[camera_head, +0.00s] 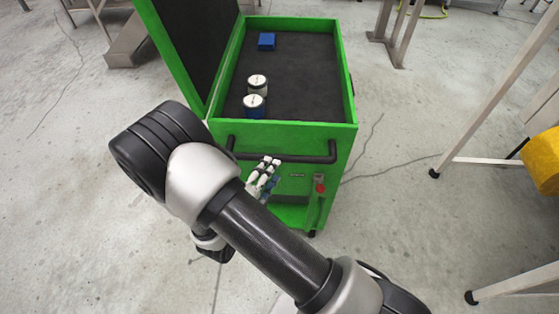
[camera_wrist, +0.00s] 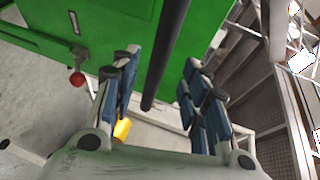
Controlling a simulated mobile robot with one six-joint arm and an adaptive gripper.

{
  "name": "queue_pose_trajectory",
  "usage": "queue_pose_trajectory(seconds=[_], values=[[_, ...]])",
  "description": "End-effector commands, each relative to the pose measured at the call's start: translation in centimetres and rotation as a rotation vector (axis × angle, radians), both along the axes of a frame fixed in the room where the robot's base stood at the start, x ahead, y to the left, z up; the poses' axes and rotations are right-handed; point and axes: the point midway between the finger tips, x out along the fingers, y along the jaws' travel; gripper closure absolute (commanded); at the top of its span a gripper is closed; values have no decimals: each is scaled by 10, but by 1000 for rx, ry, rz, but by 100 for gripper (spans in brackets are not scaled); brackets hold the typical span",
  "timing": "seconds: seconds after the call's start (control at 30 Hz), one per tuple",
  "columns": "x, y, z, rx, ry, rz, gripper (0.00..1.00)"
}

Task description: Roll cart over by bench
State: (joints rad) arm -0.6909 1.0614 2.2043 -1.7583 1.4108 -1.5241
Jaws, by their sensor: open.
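The green cart (camera_head: 283,133) stands ahead of me with its lid (camera_head: 190,45) swung up at the left. Its black handle bar (camera_head: 305,157) runs across the near side. A red knob (camera_head: 320,187) sits on the near face and also shows in the wrist view (camera_wrist: 77,79). My gripper (camera_head: 264,175) is at the left part of the handle, fingers apart. In the wrist view the handle bar (camera_wrist: 168,50) passes between the open fingers of my gripper (camera_wrist: 161,60); I cannot tell whether they touch it. Which piece of furniture is the bench is unclear.
A pale-legged frame (camera_head: 492,90) with a yellow roll (camera_head: 543,160) stands at the right. Metal legs (camera_head: 395,35) stand behind. Concrete floor (camera_head: 400,130) lies open between.

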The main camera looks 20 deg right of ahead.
Motion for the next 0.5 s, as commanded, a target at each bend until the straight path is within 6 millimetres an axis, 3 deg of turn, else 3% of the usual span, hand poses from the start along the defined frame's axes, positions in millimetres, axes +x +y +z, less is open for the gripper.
queue_pose_trajectory(seconds=[0.2,0.5], values=[[32,-30,-9,1,-2,-5,59],[51,-45,-12,1,-1,-1,59]])
